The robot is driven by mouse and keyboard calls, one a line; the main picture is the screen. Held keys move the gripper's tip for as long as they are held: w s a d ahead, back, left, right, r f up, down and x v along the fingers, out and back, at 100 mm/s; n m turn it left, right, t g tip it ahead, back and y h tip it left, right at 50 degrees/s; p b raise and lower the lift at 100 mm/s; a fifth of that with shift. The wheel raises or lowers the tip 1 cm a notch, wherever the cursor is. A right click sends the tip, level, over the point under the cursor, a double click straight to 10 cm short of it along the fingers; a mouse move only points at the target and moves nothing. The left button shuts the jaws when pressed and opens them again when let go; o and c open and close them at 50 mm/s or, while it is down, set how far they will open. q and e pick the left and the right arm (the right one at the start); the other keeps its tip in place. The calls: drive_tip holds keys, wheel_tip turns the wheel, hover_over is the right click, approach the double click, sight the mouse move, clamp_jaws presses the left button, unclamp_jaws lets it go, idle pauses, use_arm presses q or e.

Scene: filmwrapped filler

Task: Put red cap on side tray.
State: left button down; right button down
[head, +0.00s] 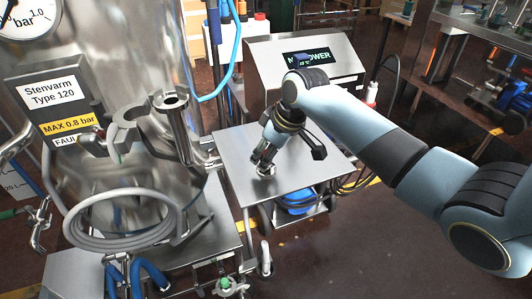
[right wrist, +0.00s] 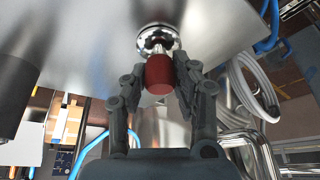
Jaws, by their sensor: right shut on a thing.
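The red cap (right wrist: 158,75) sits between the two fingers of my right gripper (right wrist: 160,85) in the right wrist view. A shiny silver rounded piece (right wrist: 157,38) adjoins the cap's far end; I cannot tell whether it is part of the cap. In the head view my right gripper (head: 264,160) points down, low over the flat steel side tray (head: 231,165), and a small silver piece (head: 267,171) shows at its fingertips. The red of the cap is hidden there. Whether the held piece touches the tray is unclear. My left gripper is not in view.
A steel tank (head: 125,60) with a coiled grey hose (head: 120,240) and a pipe with a funnel-like top (head: 172,102) stands left of the tray. A display box (head: 310,60) stands behind it. The tray's right part is clear.

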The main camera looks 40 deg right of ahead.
drive_tip(key=c, duration=1)
unclamp_jaws()
drive_tip(key=shift+f, duration=0.1)
drive_tip(key=shift+c, duration=0.2)
drive_tip(key=v, duration=1.2)
drive_tip(key=shift+s, duration=0.1)
